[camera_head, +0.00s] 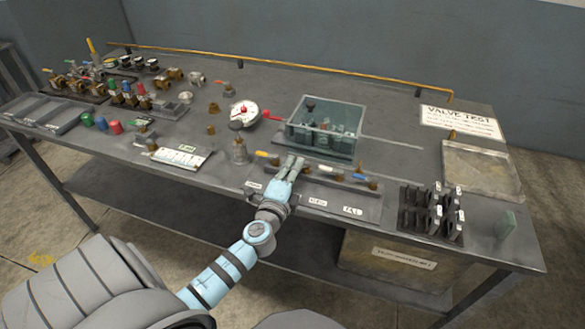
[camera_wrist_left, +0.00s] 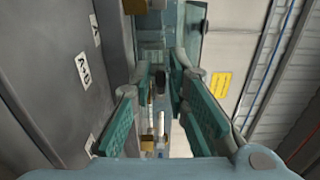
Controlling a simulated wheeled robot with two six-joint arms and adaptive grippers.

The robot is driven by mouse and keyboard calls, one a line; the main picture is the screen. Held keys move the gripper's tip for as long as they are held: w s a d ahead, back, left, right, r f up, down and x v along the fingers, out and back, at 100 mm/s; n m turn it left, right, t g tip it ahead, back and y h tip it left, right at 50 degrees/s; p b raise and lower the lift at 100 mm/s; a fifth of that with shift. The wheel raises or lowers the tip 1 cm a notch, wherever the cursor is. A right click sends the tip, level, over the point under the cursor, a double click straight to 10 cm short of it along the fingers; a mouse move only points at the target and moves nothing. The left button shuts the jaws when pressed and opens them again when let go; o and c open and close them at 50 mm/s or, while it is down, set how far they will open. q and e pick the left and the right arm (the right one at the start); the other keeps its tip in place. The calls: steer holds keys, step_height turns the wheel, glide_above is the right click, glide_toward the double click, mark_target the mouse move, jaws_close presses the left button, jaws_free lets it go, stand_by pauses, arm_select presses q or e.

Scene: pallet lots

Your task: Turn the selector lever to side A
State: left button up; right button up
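Several valves stand in a row on a grey plate (camera_head: 320,203) at the table's front. I cannot tell which lever is the selector. A round white dial (camera_head: 244,113) with a red handle (camera_head: 272,117) stands farther back. My left gripper (camera_head: 292,163) is over the plate between the orange-yellow and red levers. In the left wrist view its green-padded fingers (camera_wrist_left: 163,82) are apart, with nothing clearly held between them. My right gripper is not in view.
A grey-green bin (camera_head: 325,126) with bottles stands just behind the gripper. Black upright holders (camera_head: 432,212) and a shallow tray (camera_head: 482,170) are to the right. Small fittings crowd the left. A yellow rail (camera_head: 290,66) runs along the back edge.

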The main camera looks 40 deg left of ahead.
arm_select(q)
jaws_close()
steer(key=shift+a+f+h, duration=0.1)
steer(key=shift+h, duration=0.2)
steer(key=shift+w+a+f+m+t+h+b, duration=0.1)
steer(key=shift+a+m+t+h+b, duration=0.1)
steer(key=shift+m+h+b, duration=0.35)
steer(key=shift+w+a+m+t+h+b, duration=0.1)
steer(key=shift+m+t+h+b, duration=0.1)
steer(key=shift+m+h+b, duration=0.35)
steer(key=m+h+b, duration=0.1)
steer(key=h+b, duration=0.1)
steer(key=h, duration=0.1)
steer(key=w+m+h+b, duration=0.1)
steer(key=m+h+b, duration=0.1)
steer(key=b, duration=0.1)
steer(key=a+m+h+b, duration=0.1)
steer(key=m+h+b, duration=0.1)
steer(key=h+b, duration=0.1)
steer(key=shift+w+f+g+h, duration=0.1)
steer(key=shift+w+g+h, duration=0.05)
steer(key=shift+g+h, duration=0.15)
steer(key=shift+w+a+m+g+h+b, duration=0.15)
steer(key=shift+m+g+h+b, duration=0.1)
steer(key=shift+m+h+b, duration=0.25)
steer(key=shift+w+d+m+g+h+b, duration=0.1)
steer(key=shift+m+g+h+b, duration=0.15)
steer(key=shift+m+h+b, duration=0.25)
steer(key=shift+r+h, duration=0.2)
steer(key=shift+h, duration=0.1)
